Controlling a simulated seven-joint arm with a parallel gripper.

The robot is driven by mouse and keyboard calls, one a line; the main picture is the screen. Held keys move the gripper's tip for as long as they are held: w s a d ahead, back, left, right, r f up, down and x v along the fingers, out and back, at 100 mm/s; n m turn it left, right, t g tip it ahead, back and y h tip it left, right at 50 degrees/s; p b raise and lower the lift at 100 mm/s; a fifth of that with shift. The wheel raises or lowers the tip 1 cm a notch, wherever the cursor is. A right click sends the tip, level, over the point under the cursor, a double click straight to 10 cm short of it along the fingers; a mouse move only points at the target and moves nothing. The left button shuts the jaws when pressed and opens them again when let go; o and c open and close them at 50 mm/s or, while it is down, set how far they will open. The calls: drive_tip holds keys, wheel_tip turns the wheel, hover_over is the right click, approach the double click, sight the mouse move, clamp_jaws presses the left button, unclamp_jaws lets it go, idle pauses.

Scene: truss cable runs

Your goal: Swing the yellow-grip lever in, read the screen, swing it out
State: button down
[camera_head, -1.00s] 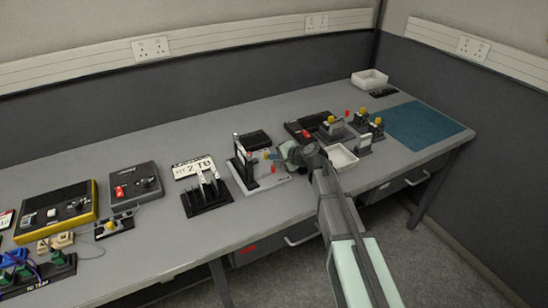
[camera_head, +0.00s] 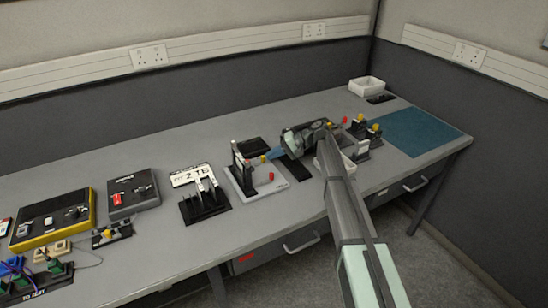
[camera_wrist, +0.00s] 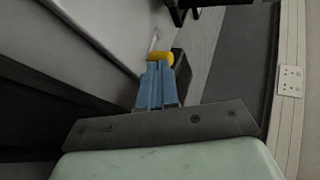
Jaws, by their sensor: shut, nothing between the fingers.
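The fixture with the lever has a light grey base plate (camera_head: 262,191) and a black upright (camera_head: 240,165), left of my gripper in the head view. The yellow grip (camera_wrist: 160,57) is right at my fingertips in the wrist view, with a thin pale rod behind it. It also shows small in the head view (camera_head: 264,158). My gripper (camera_wrist: 158,68) has its blue fingers shut with nothing between them. I cannot tell whether they touch the grip. In the head view, my gripper (camera_head: 270,155) reaches leftward over the plate. No screen reading is legible.
A red knob (camera_head: 271,177) stands on the plate's front right. A black box (camera_head: 250,146) lies behind the fixture. A black slotted rack (camera_head: 204,203) stands to the left.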

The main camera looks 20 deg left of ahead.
sight(283, 158)
drive_tip(key=shift+w+a, duration=0.45)
drive_tip(key=shift+a, duration=0.05)
drive_tip(key=shift+s, duration=0.15)
drive_tip(key=shift+s+a, duration=0.3)
drive_tip(key=shift+s, duration=0.6)
drive_tip(key=shift+s+f, duration=0.1)
drive_tip(key=shift+w+d, duration=0.4)
drive_tip(key=shift+d, duration=0.15)
drive_tip(key=w+d, duration=0.3)
drive_tip(key=shift+w+d+r, duration=0.1)
drive_tip(key=shift+d+r, duration=0.2)
drive_tip(key=shift+r, duration=0.05)
drive_tip(key=w+v, duration=0.1)
drive_tip(key=v, duration=0.8)
drive_tip(key=shift+w+a, duration=0.25)
drive_tip(key=shift+w, duration=0.2)
